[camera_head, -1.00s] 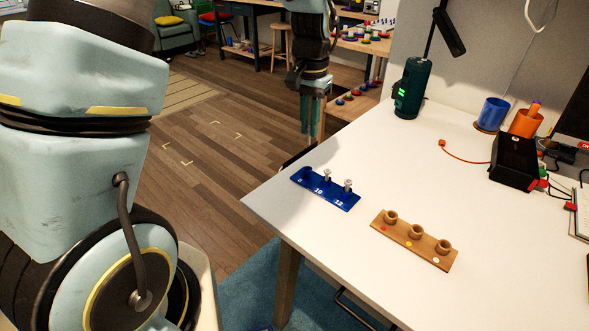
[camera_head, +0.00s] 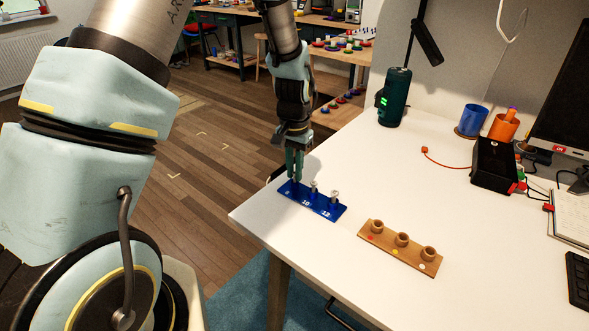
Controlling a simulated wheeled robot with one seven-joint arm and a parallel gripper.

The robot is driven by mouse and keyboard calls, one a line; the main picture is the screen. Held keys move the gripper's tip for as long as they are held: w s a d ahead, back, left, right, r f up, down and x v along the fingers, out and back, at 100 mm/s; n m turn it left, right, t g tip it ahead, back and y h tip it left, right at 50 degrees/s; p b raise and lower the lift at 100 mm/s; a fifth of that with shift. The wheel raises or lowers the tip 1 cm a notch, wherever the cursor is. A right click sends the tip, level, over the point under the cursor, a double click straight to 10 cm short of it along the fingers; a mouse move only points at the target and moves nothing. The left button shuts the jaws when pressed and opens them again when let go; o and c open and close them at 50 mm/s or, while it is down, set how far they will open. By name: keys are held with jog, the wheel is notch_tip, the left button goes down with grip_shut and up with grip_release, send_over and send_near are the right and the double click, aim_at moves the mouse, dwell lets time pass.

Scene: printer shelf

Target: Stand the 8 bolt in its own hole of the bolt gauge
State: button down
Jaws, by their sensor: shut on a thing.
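The blue bolt gauge (camera_head: 316,207) lies near the left edge of the white table, with white numbers on it. A silver bolt stands in its middle hole (camera_head: 313,187), marked 10, and a second silver bolt (camera_head: 334,197) stands in the hole at its right end, marked 12. My gripper (camera_head: 294,178) points down right above the gauge's left end, where the 8 hole is. It is shut on the 8 bolt, which is mostly hidden between the fingers. I cannot tell whether the bolt's tip is in the hole.
A wooden block (camera_head: 398,260) with three round cups and coloured dots lies to the right of the gauge. The table's middle is clear.

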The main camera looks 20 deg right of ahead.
aim_at(294, 173)
jog(key=shift+f, duration=0.2)
jog(key=c, duration=0.9)
grip_release()
jog(key=shift+o, duration=0.2)
jog(key=shift+r, duration=0.1)
notch_tip(294, 173, up, 12)
jog(key=b, duration=0.2)
jog(key=s+a+n+t, duration=0.1)
jog(key=s+a+n, duration=0.3)
jog(key=a, duration=2.6)
jog(key=n, duration=0.5)
jog(key=shift+t, duration=0.3)
jog(key=shift+a, duration=0.1)
